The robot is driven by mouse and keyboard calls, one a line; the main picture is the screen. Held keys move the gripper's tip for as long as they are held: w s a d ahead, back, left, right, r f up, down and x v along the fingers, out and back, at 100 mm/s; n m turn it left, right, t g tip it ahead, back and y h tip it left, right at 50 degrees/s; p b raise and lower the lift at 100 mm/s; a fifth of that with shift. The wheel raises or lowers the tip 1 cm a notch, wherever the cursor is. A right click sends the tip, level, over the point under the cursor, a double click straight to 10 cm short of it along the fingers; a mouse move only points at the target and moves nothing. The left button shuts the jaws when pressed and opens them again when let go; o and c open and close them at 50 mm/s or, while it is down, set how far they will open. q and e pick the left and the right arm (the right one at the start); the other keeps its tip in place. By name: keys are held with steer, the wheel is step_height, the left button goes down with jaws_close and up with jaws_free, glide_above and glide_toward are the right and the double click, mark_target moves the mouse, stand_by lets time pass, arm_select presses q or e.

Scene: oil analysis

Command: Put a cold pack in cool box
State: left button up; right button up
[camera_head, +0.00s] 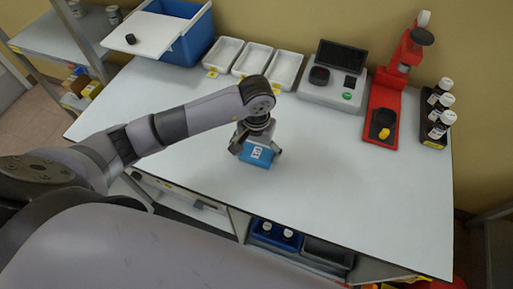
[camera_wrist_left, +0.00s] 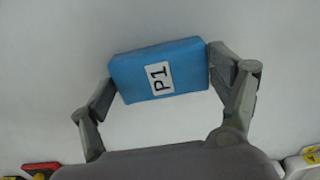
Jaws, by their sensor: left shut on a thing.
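The blue cold pack, labelled P1, shows in the head view (camera_head: 257,158) over the middle of the white table. It also fills the space between the fingers in the left wrist view (camera_wrist_left: 190,66). My left gripper (camera_head: 256,146) is shut on it, one finger on each end, and in the wrist view (camera_wrist_left: 160,80) both fingertips touch it. I cannot tell whether the pack is lifted or touches the table. The blue cool box (camera_head: 190,45) stands at the back left. Its white lid (camera_head: 157,35) lies askew over the top, leaving part open. My right gripper is not in view.
Three white trays (camera_head: 252,60) line the back of the table (camera_head: 340,190). A grey device (camera_head: 333,92), a red stand (camera_head: 382,110) and a rack of dark bottles (camera_head: 438,120) stand to their right. A shelf (camera_head: 60,40) is at left. The table's middle and right front are clear.

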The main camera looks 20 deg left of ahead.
arm_select(q)
steer(key=shift+f, duration=0.1)
steer(key=shift+f+b, duration=0.2)
steer(key=shift+b, duration=0.15)
steer(key=o, duration=1)
steer(key=shift+r, duration=0.1)
steer(key=o, duration=0.3)
